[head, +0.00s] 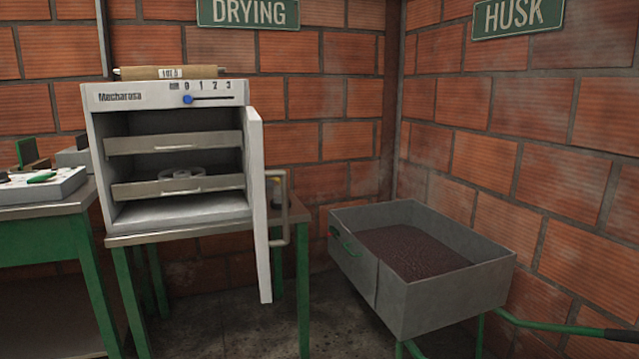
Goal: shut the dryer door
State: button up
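The dryer (100,170) is a pale grey box labelled "Mecharosa" on a green-legged table at the left of the head view. Its door (259,200) is hinged on the right side and stands open, swung out toward me and seen nearly edge-on. A bar handle (283,208) sticks out on the right of the door. Inside are two trays, the upper tray (172,144) and the lower tray (150,190); the lower one holds pale round items. My gripper does not show in the head view.
A grey cart (440,295) of dark husk stands right of the dryer, with a green handle bar (560,325) at lower right. A green table (45,212) with small items is at the left. Some floor (215,320) shows under the dryer table. Brick walls close the back and right.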

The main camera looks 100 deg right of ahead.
aim_at(258, 173)
jog(key=k, duration=1.35)
jog(key=z, duration=2.2)
jog(key=i, duration=0.5)
jog(key=z, duration=0.35)
jog(key=k, duration=0.7)
jog(key=u, duration=0.35)
